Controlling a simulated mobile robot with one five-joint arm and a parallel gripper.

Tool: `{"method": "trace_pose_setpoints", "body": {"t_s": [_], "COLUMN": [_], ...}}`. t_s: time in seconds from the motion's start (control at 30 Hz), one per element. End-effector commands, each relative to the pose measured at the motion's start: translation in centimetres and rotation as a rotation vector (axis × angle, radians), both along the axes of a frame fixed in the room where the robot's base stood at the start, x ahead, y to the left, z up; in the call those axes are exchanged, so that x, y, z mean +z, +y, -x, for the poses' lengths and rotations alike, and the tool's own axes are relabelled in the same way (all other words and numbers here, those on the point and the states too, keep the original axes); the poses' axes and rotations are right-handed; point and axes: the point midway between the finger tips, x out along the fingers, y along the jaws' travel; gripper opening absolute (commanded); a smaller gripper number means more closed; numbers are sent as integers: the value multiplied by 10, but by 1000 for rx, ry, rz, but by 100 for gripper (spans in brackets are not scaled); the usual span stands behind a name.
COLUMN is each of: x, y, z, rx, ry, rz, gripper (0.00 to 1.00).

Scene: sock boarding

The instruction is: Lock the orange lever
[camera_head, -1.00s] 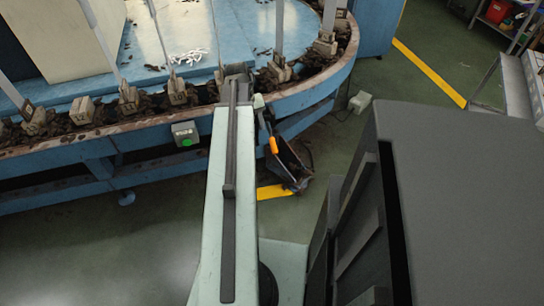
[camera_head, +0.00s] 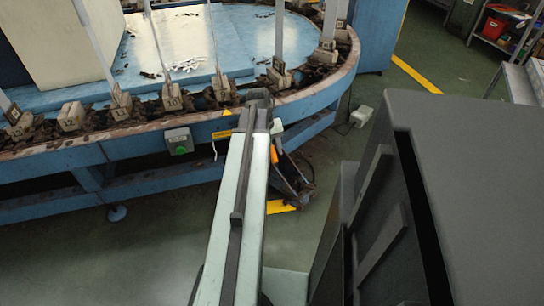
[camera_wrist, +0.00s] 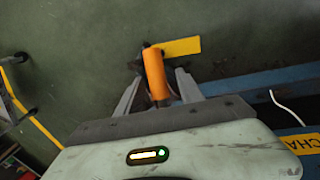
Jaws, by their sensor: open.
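The orange lever (camera_wrist: 153,75) is a short orange cylinder. In the wrist view it stands between the two grey fingers of my open gripper (camera_wrist: 158,82), nearer the left finger. I cannot tell whether either finger touches it. In the head view the orange lever (camera_head: 274,154) is a small patch just beside and below the end of my arm. My fingers are not clear there, since my arm and dark parts crowd that spot. The lever's lower end is hidden in the wrist view.
The blue boarding machine (camera_head: 140,150) curves behind, with numbered blocks along its rim and a green-button box (camera_head: 178,141). A yellow label (camera_wrist: 300,142) and white cable (camera_wrist: 290,110) lie right of my gripper. A dark grey cabinet-like body (camera_head: 480,190) fills the right. Green floor is open at left.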

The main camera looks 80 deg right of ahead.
Motion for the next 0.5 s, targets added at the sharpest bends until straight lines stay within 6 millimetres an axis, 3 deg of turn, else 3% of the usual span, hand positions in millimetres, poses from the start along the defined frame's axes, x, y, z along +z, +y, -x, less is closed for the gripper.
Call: {"method": "trace_pose_setpoints", "body": {"t_s": [0.2,0.33,0.37,0.5], "x": [1,1,1,1], "y": [0,0,0,0], "z": [0,0,0,0], "rx": [0,0,0,0], "ry": [0,0,0,-1], "rz": [0,0,0,0], "gripper": [41,5,0,0]}}
